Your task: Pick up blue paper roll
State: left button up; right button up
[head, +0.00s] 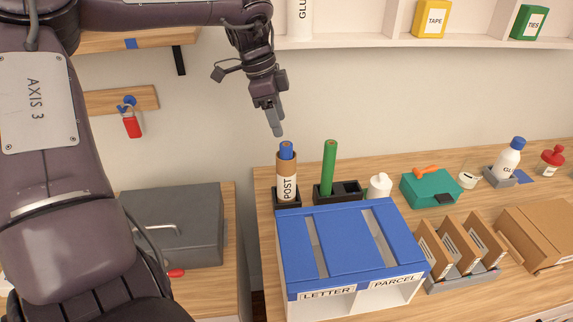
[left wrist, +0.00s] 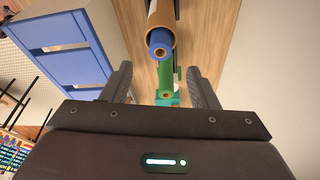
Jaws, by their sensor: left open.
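The blue paper roll (head: 286,150) stands upright inside a brown tube labelled POST (head: 287,180), with only its top end showing. In the left wrist view the blue roll (left wrist: 160,45) sticks out of the tube (left wrist: 163,14) between and beyond the fingers. My left gripper (head: 277,130) is above the roll and slightly to its left, pointing down, apart from it. It also shows in the left wrist view (left wrist: 160,88), with its two fingers spread and nothing between them. My right gripper is not in view.
A green roll (head: 329,168) stands in a black holder (head: 348,188) to the right. The blue-topped LETTER and PARCEL box (head: 295,245) is in front. A white bottle (head: 380,186) and teal box (head: 431,190) stand further right. The wall shelf (head: 350,41) is above.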

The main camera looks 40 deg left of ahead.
aim_at(285, 144)
pick_arm(q)
jog(key=x, duration=0.1)
jog(key=p+x, duration=0.1)
jog(key=shift+s+d+f, duration=0.2)
jog(key=shift+d+f, duration=0.1)
jog(key=shift+f, duration=0.05)
jog(key=x, duration=0.2)
jog(key=p+x, duration=0.1)
jog(key=shift+w+a+f, duration=0.25)
jog(key=shift+w+f, duration=0.05)
jog(key=shift+f, duration=0.4)
jog(key=shift+d, duration=0.1)
jog(key=c, duration=0.8)
grip_shut()
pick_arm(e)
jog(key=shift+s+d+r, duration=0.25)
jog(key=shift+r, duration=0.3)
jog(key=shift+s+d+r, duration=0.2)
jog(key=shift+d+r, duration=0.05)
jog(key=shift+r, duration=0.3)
